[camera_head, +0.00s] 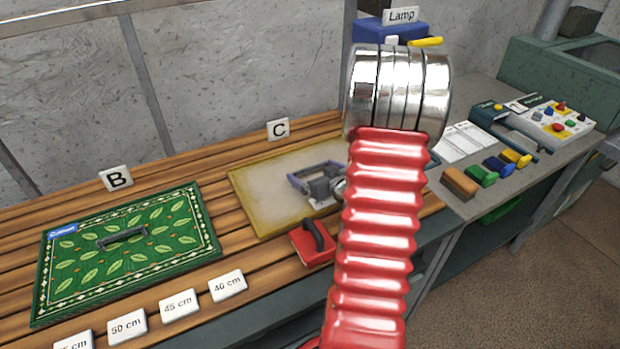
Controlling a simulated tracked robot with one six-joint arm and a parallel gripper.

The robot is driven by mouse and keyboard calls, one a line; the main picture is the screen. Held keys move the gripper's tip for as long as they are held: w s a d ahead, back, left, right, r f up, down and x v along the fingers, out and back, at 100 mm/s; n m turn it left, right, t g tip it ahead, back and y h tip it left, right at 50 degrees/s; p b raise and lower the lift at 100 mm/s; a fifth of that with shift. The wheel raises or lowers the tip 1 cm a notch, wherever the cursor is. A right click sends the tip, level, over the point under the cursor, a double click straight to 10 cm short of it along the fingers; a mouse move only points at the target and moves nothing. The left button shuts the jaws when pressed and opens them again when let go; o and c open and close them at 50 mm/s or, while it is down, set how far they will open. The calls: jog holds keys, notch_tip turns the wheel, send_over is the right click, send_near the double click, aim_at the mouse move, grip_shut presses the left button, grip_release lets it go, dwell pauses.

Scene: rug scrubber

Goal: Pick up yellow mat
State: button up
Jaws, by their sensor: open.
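The yellow mat (262,202) lies flat on the wooden slatted bench below the C sign, its face pale and its edge yellow. My red ribbed arm with its chrome joint crosses the view and hides the mat's right part. My gripper (318,182), grey and partly hidden behind the arm, is open over the right half of the mat. Whether it touches the mat, or has a handle between its jaws, I cannot tell.
A green leaf-patterned mat (120,252) with a dark handle lies left by the B sign (116,179). A red block with a black handle (312,243) sits at the yellow mat's front edge. Size cards (179,304) line the bench front. Several coloured brushes (481,175) lie right.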

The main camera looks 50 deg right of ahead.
jog(key=shift+c, duration=0.3)
jog(key=shift+w, duration=0.1)
jog(key=c, duration=1)
